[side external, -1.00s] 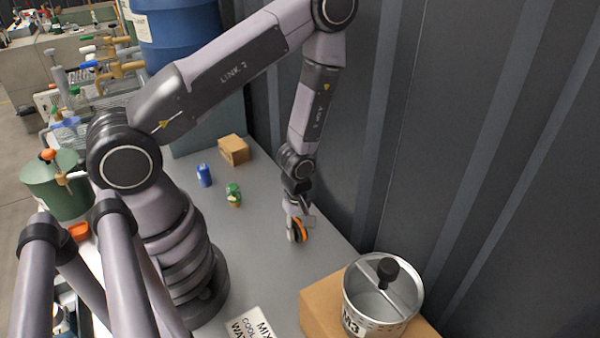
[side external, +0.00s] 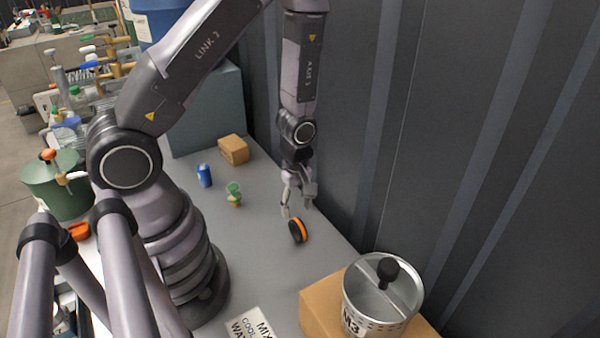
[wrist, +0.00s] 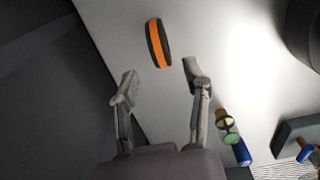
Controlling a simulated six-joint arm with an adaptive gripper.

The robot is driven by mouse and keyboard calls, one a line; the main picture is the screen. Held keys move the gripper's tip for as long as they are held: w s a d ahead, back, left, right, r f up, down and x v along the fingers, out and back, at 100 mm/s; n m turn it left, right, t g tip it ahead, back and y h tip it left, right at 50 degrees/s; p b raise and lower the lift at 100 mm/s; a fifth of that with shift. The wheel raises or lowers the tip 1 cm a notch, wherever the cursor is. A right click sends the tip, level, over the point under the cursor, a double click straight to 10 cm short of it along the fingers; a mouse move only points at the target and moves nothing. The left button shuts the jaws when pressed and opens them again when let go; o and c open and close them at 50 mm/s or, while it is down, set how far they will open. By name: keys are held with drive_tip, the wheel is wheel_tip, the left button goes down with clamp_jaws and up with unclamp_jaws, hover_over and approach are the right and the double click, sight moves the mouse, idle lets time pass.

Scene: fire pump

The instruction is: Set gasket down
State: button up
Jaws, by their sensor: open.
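The gasket (side external: 298,230) is a black ring with an orange band around its middle. It stands on its edge on the grey table, apart from my gripper. My gripper (side external: 297,211) is open and empty, above the gasket in the side view. In the wrist view the gasket (wrist: 158,43) lies beyond the two spread fingertips of my gripper (wrist: 160,78), and nothing is between the fingers.
The grey table (side external: 265,285) is clear around the gasket. A dark ribbed wall (side external: 450,150) rises at the right. A metal pot (side external: 383,295) stands on a cardboard box (side external: 318,305) in front. A blue can (side external: 204,175), a green-topped item (side external: 234,194) and a small box (side external: 234,149) stand behind.

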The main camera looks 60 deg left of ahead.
wheel_tip(320, 180, up, 4)
drive_tip(key=shift+r, duration=0.2)
wheel_tip(320, 180, up, 11)
drive_tip(key=m+t, duration=0.2)
drive_tip(key=m, duration=0.3)
wheel_tip(320, 180, up, 13)
drive_tip(key=m+t, duration=0.2)
drive_tip(key=m, duration=0.6)
hover_over(297, 220)
drive_tip(key=s, duration=0.6)
drive_tip(key=s+r+m+t, duration=0.1)
drive_tip(key=s+r+m, duration=0.3)
drive_tip(key=s+m, duration=0.1)
drive_tip(key=shift+s+a+r+t, duration=0.3)
drive_tip(key=shift+s, duration=0.35)
